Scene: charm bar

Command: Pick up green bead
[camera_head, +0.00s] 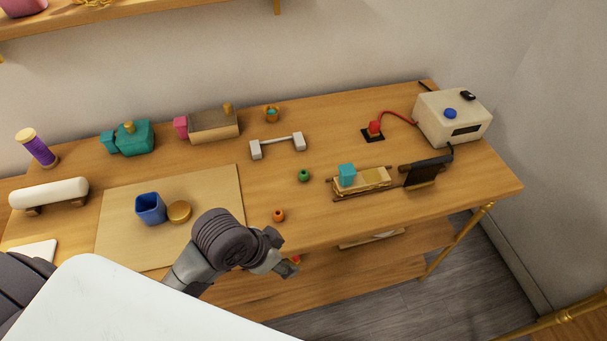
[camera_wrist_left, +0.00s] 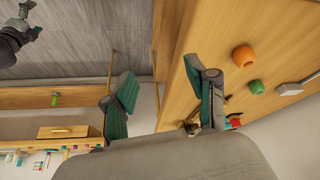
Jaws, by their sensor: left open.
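The small green bead (camera_head: 304,175) lies on the wooden table, left of the wooden rail with a teal block. It also shows in the left wrist view (camera_wrist_left: 257,87), close to an orange bead (camera_wrist_left: 244,56). The orange bead (camera_head: 278,215) is nearer the table's front edge. My left gripper (camera_head: 284,263) is at the front edge, nearer me than both beads. In the left wrist view its two fingers (camera_wrist_left: 165,98) are spread wide with nothing between them. A dark gripper, apparently my right one (camera_wrist_left: 24,24), shows small at the top left there; its jaws are unclear.
The rail with the teal block (camera_head: 347,174) and a dark upright plate (camera_head: 428,171) stand right of the bead. A grey dumbbell-shaped stand (camera_head: 278,145) is behind it. A blue cup (camera_head: 151,208) and a round lid (camera_head: 179,212) are on the mat (camera_head: 222,182) at left.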

